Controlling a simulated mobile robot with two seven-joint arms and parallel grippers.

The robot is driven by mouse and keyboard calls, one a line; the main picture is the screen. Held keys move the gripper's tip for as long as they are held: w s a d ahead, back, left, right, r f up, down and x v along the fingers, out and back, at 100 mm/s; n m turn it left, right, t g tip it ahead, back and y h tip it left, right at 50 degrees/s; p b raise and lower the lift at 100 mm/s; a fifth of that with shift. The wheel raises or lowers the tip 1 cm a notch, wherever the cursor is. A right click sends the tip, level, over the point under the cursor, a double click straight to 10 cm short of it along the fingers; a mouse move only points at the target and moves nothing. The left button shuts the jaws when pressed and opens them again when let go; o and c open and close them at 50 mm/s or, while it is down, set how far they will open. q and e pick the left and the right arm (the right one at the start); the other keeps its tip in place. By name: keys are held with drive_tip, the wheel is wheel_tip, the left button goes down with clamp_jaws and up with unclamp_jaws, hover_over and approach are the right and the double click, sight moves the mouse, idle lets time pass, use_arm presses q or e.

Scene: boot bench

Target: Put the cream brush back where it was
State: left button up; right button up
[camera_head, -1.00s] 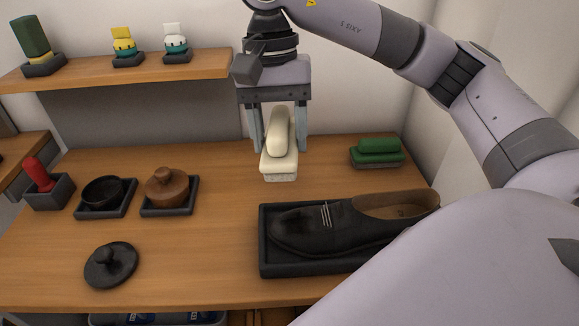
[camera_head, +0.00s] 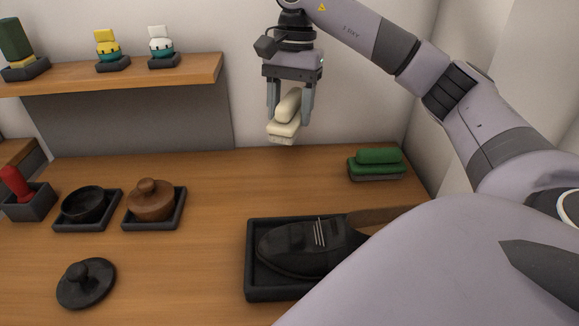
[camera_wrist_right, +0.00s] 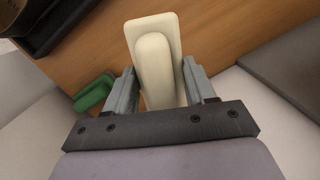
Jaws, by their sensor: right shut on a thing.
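The cream brush (camera_head: 286,117) is in my right gripper (camera_head: 290,112), held in the air above the back edge of the bench, in front of the wall. It also shows in the right wrist view (camera_wrist_right: 156,62), with the gripper fingers (camera_wrist_right: 160,88) on both sides of its handle. The brush's bristle side faces down and the brush looks slightly tilted in the head view. My left gripper is in neither view.
A green brush (camera_head: 376,163) sits at the bench's back right. A black shoe (camera_head: 300,248) lies in a dark tray (camera_head: 262,291), partly hidden by my arm. Dark holders, a black lid (camera_head: 86,284) and a red-handled item (camera_head: 15,184) stand left. A wooden shelf (camera_head: 150,76) holds several small items.

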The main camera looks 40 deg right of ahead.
wheel_tip(320, 180, down, 12)
drive_tip(key=shift+f, duration=0.15)
idle(0.4)
drive_tip(key=shift+f, duration=0.2)
drive_tip(key=o, duration=0.9)
drive_tip(key=shift+o, duration=0.2)
drive_tip(key=shift+r, duration=0.15)
drive_tip(key=r, duration=0.4)
drive_tip(key=d+r, duration=0.1)
drive_tip(key=r, duration=0.7)
drive_tip(key=shift+w+d, duration=0.3)
drive_tip(key=shift+d, duration=0.05)
